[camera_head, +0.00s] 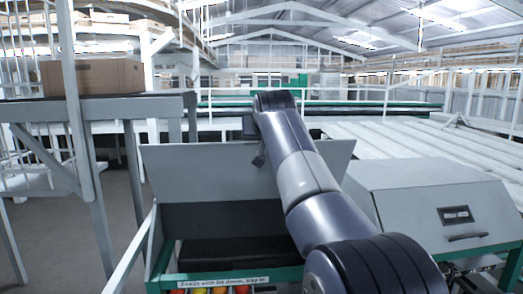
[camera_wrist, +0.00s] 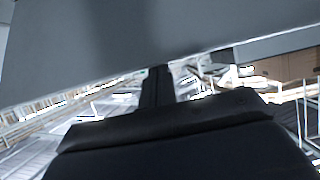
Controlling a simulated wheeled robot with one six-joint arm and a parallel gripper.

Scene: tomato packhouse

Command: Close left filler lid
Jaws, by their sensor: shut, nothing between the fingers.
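The left filler (camera_head: 158,240) is a grey box on a green frame, with a dark inside. Its lid (camera_head: 195,170) stands raised at the back as a flat grey panel. My arm reaches over the filler, and its dark end is at the lid's top edge. In the wrist view, my gripper (camera_wrist: 157,75) is a narrow dark pair of fingers, shut and empty. A broad grey panel, apparently the lid (camera_wrist: 120,40), fills the top of that view close to the fingertips. I cannot tell whether they touch.
The right filler (camera_head: 430,200) has its lid down, with a dark handle. A cardboard box (camera_head: 93,77) sits on a grey stand at the left. Several coloured tomatoes show below the label (camera_head: 225,281) at the front. Pale roller lanes (camera_head: 400,140) run behind the fillers.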

